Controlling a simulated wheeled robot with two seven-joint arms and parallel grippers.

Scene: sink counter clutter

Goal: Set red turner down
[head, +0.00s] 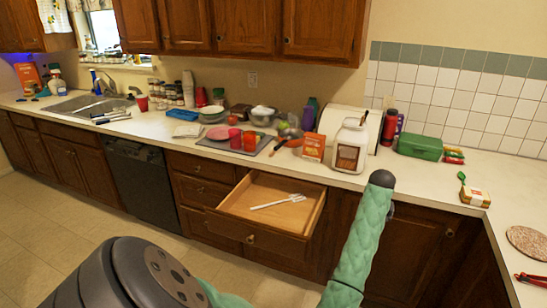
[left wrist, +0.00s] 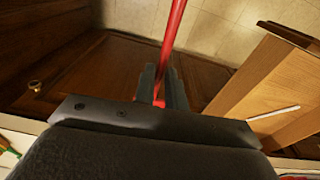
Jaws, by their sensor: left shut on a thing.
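The red turner (left wrist: 173,40) shows in the left wrist view as a red shaft running from the jaws to the top edge; its far end is out of frame. My left gripper (left wrist: 163,85) is shut on it, beside the open wooden drawer and over the floor in front of a dark cabinet. I cannot make out the turner in the head view, where my green-sleeved arm stands right of the drawer. The open drawer (head: 236,207) holds a white fork-like utensil (head: 278,201). The drawer also shows in the left wrist view (left wrist: 262,85). My right gripper is not in view.
The counter behind is cluttered: a grey tray (head: 216,145) with red cups, an orange box (head: 313,147), a white jar (head: 350,146), a green case (head: 419,147). Bare counter shows around the sponge (head: 474,196) at right. The sink (head: 90,103) is at far left.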

